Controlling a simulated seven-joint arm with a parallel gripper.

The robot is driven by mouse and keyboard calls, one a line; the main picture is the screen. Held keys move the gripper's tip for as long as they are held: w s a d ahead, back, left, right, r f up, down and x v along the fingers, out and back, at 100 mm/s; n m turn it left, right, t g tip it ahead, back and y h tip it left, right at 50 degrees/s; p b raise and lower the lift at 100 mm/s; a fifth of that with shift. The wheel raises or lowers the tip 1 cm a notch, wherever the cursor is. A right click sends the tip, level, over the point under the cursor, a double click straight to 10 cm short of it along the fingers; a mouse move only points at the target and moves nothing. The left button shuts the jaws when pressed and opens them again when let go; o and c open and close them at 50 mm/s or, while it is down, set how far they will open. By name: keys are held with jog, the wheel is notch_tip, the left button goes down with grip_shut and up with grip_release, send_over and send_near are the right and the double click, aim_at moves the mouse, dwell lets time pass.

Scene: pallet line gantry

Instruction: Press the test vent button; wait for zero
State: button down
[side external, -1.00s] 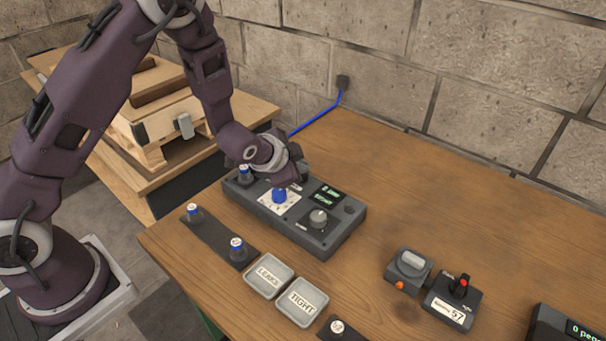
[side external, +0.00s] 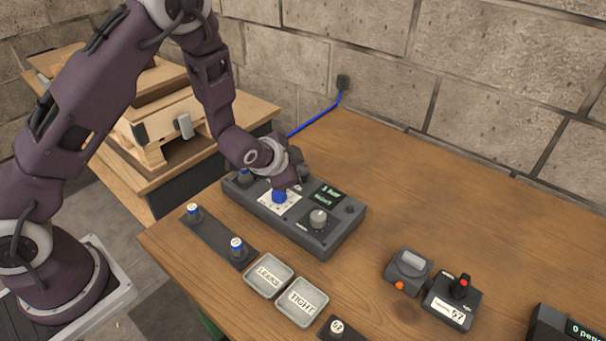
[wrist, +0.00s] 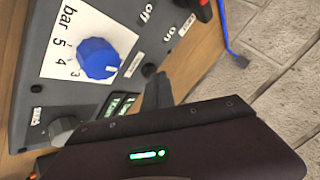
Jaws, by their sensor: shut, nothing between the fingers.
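A dark grey test box (side external: 270,218) sits on the wooden bench, with a blue knob (side external: 279,197) on a white bar scale, a small green-lit display (side external: 326,194) and a grey knob (side external: 318,218). My gripper (side external: 284,187) is shut and empty, low over the box just behind the blue knob. The wrist view shows the blue knob (wrist: 98,58), a black round button (wrist: 149,70) near my fingertips (wrist: 159,88), and off/on lettering. Another dark round button (side external: 349,208) is at the box's right end. No vent label is readable; contact is unclear.
Two pads marked LEAKS (side external: 268,276) and TIGHT (side external: 302,299) lie in front. A dark strip (side external: 216,236) carries blue-and-white capped pieces. Small grey devices (side external: 452,302) stand to the right. The back right of the bench is clear.

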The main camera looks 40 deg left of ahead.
jog(key=shift+r, duration=0.9)
jog(key=shift+r, duration=2.55)
